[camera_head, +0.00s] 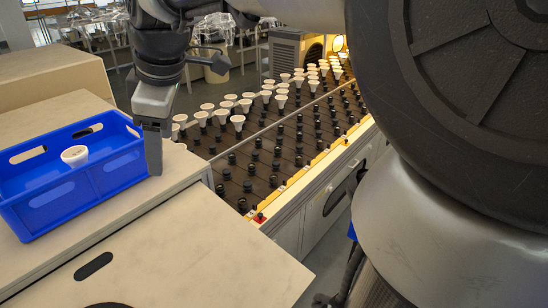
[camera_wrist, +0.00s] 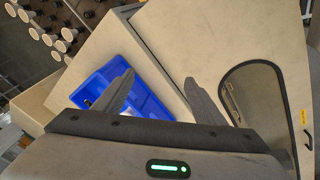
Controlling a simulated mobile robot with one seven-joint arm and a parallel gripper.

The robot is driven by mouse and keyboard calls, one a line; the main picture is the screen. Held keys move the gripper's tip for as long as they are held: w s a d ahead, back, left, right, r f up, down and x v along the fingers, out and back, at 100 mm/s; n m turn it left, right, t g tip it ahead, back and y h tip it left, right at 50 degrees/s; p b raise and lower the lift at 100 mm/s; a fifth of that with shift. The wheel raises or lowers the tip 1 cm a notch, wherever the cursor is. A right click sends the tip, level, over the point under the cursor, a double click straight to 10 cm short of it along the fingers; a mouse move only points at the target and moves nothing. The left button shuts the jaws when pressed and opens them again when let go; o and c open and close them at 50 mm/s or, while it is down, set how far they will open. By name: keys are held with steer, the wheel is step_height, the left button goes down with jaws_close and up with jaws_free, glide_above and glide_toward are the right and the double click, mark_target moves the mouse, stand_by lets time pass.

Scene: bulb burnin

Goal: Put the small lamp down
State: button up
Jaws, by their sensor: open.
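A small white lamp (camera_head: 74,156) sits inside the blue crate (camera_head: 105,180), its round face up and its lower part hidden by the crate's near wall. My gripper (camera_head: 154,165) is at the crate's right end, pointing down, with nothing seen between its fingers. In the wrist view my gripper (camera_wrist: 160,82) has its two fingers spread wide and empty. The blue crate (camera_wrist: 152,103) shows behind and between them; the left finger covers part of its inside, and I cannot make out the lamp clearly there.
The crate stands on a beige cabinet top (camera_head: 235,235), clear at the front. To the right is a long rack (camera_head: 262,165) with rows of black sockets, several holding white lamps (camera_head: 238,121) toward the back and left. Another beige box (camera_head: 50,75) stands behind the crate.

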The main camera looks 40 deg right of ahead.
steer(key=s+d+f+m, duration=0.1)
steer(key=s+f+m, duration=0.2)
steer(key=s+m, duration=0.3)
steer(key=s+d+f+m+t+h, duration=0.1)
steer(key=s+f+m, duration=0.3)
steer(key=s, duration=0.6)
steer(key=shift+s+d+f+m+t, duration=0.2)
steer(key=shift+s+d+m+t, duration=0.1)
steer(key=shift+m, duration=0.9)
